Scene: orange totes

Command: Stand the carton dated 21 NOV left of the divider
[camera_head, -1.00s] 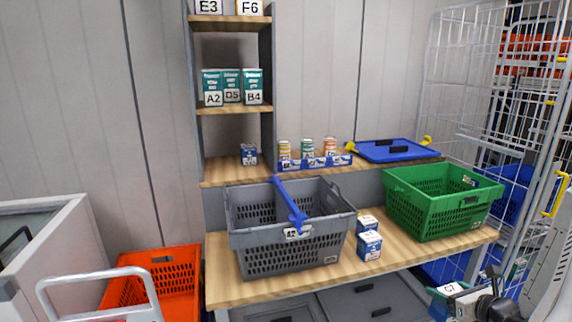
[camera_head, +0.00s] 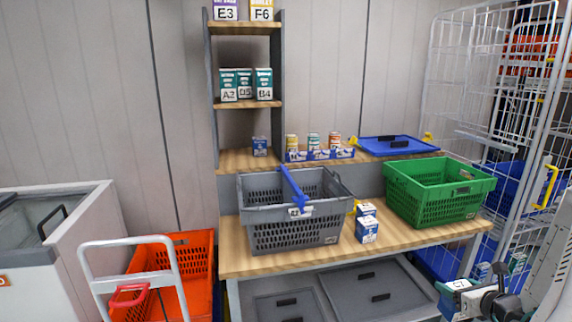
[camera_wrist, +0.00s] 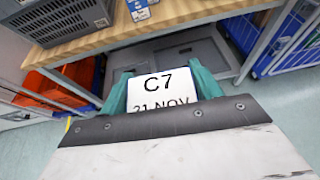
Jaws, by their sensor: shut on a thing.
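My gripper (camera_wrist: 160,92) is shut on a white carton (camera_wrist: 167,84) whose face reads C7 and 21 NOV in the wrist view. In the head view the held carton (camera_head: 459,285) is at the lower right, in front of the bench and below its top. A grey crate (camera_head: 296,235) stands on the bench with a blue divider (camera_head: 293,188) across its top. The inside floor of the crate is hidden by its walls. Two blue-and-white cartons (camera_head: 367,230) stand on the bench just right of the crate.
A green crate (camera_head: 436,207) stands on the right of the bench (camera_head: 232,262). Shelves behind hold cartons A2, D5 and B4 (camera_head: 264,84) and a rack of small cans (camera_head: 319,155). An orange tote (camera_head: 192,265) is at the lower left. A wire cage (camera_head: 480,130) stands at the right.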

